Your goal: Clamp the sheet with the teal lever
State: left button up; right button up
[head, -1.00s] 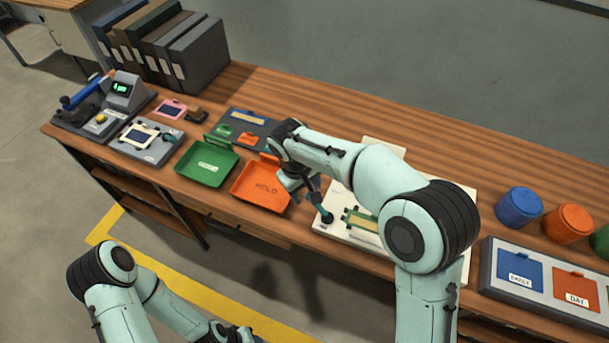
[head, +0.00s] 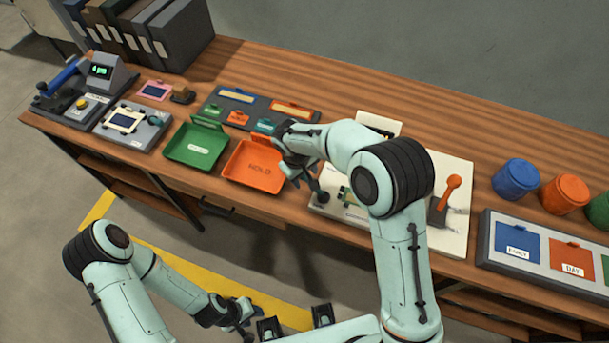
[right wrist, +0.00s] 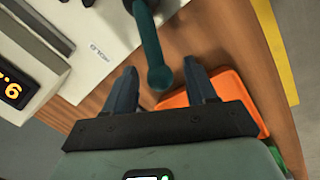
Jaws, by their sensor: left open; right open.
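The teal lever (right wrist: 152,45) points down between the fingertips of my right gripper (right wrist: 161,74) in the right wrist view, its round knob near them. The fingers are apart on either side, and I see no grip on it. In the head view the lever's dark knob (head: 323,198) shows at the left front of a pale board (head: 455,232), beside my right gripper (head: 303,178). A green and yellowish piece (head: 346,194) lies on the board, mostly hidden by my right arm; I cannot tell the sheet clearly. My left gripper (head: 295,322) is open and empty at the bottom edge.
An orange tray (head: 246,182) and a green tray (head: 188,158) stand left of the board. An orange lever (head: 446,192) stands on its right part. Blue (head: 516,180) and orange (head: 566,196) canisters and a labelled panel (head: 487,262) are further right.

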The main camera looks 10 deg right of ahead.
jog(key=shift+d+f, duration=0.1)
jog(key=shift+f, duration=0.55)
grip_shut()
